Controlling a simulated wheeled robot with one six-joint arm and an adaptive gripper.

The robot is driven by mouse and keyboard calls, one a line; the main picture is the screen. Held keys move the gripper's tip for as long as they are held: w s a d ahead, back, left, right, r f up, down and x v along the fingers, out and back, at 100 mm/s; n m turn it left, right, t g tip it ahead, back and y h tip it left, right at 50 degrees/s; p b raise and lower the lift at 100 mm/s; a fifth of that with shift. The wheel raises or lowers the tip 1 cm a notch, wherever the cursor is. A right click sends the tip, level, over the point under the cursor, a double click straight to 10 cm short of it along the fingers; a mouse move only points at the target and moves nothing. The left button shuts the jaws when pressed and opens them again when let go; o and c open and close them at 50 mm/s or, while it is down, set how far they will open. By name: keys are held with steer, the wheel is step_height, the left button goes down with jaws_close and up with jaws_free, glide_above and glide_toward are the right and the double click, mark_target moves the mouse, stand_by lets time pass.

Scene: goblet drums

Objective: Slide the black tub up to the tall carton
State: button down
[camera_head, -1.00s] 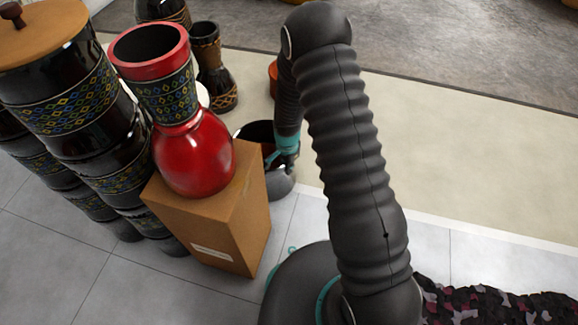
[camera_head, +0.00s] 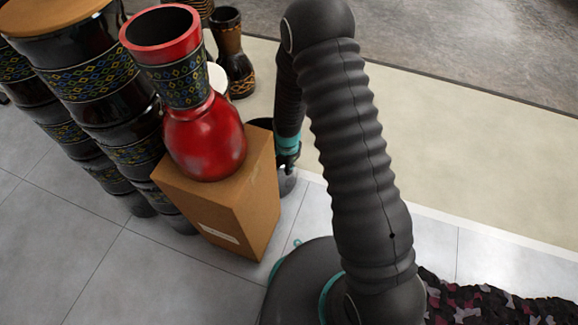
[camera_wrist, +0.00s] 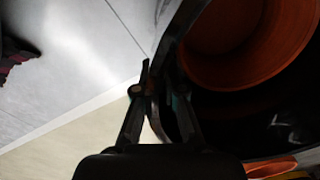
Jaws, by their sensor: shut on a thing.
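The tall carton (camera_head: 257,205) is a brown box standing on the tiled floor, with a red goblet drum (camera_head: 205,140) on top. The black tub (camera_head: 287,185) is just behind the carton's right side in the head view, mostly hidden by the carton and my arm. Whether the two touch is hidden. My gripper (camera_head: 287,163) reaches down at the tub. In the wrist view my gripper (camera_wrist: 160,92) is shut on the wall of the tub (camera_wrist: 170,55), with a finger on each side. A round orange-brown form (camera_wrist: 250,45) shows inside the dark rim.
Stacked black patterned drums (camera_head: 100,100) stand left of the carton. A small dark goblet drum (camera_head: 232,55) stands behind it. A dark pink-patterned cloth (camera_head: 480,300) lies at the lower right. The pale floor right of my arm is clear.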

steer(key=shift+s, duration=0.1)
steer(key=c, duration=1.2)
jaws_free()
steer(key=shift+d, duration=0.1)
step_height(320, 180, up, 11)
steer(key=shift+f, duration=0.1)
steer(key=shift+r, duration=0.6)
